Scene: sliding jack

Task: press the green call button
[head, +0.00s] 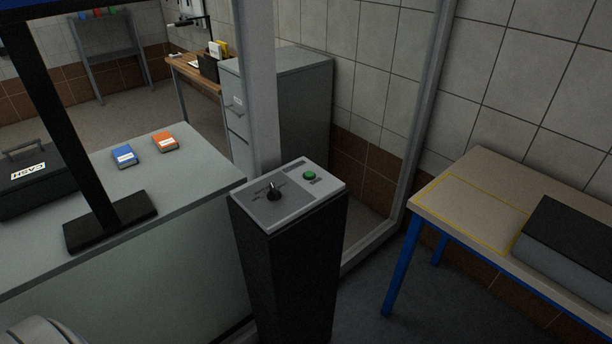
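The green call button (309,175) is a small round green button on the right part of the grey panel (303,200). The panel lies on top of a black pedestal (292,270) in the middle of the head view. A black knob (274,192) stands on the left part of the same panel. Nothing touches the button or covers it. Neither of my grippers shows in the head view.
A counter (190,190) left of the pedestal holds a cash box (38,182), a blue box (124,156), an orange box (165,142) and a black stand (110,218). A blue-legged table (440,222) with a dark box (565,250) stands right.

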